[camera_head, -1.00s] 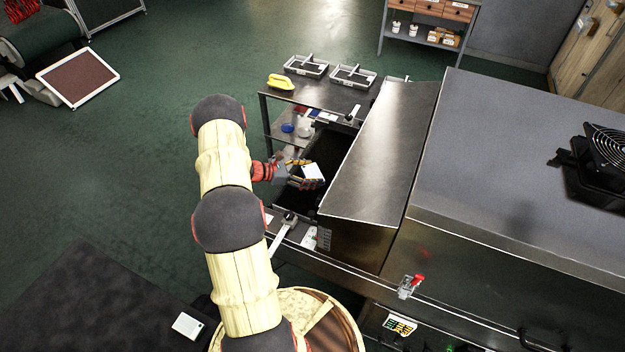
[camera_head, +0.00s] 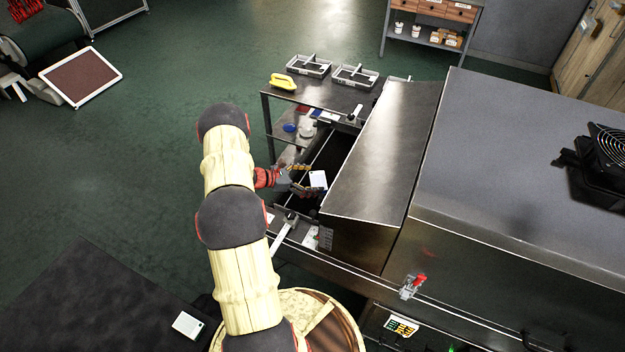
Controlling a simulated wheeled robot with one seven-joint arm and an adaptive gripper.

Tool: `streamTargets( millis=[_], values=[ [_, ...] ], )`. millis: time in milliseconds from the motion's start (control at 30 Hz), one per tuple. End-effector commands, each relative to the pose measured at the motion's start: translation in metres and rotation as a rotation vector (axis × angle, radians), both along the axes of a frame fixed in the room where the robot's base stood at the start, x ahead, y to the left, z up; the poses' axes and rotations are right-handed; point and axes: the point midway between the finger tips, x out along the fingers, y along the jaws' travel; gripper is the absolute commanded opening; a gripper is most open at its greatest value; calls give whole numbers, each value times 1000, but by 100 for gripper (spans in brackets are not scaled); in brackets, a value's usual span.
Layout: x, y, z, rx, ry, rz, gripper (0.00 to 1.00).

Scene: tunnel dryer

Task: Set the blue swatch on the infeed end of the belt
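My gripper (camera_head: 309,179) is over the dark infeed belt (camera_head: 325,153), left of the dryer's sloping metal hood. Its fingers look spread apart, one above the other in the picture. A small white-faced card (camera_head: 318,179) with a dark mark is at the fingertips, overlapping the lower finger; I cannot tell whether it touches the finger or lies on the belt. No blue shows on this card, so I cannot confirm it is the blue swatch.
The metal hood (camera_head: 385,150) closes off the belt's right side. A side table (camera_head: 318,92) bears two grey trays and a yellow object (camera_head: 283,81). Another white card (camera_head: 187,325) lies at lower left.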

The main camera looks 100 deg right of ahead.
Motion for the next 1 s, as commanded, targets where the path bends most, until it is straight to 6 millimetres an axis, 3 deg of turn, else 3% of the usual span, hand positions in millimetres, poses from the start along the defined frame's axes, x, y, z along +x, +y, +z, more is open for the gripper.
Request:
streamTargets(
  millis=[433,1000],
  values=[
    [0,0,4,0,0,0,93],
    [92,17,42,0,0,2,93]
  ],
)
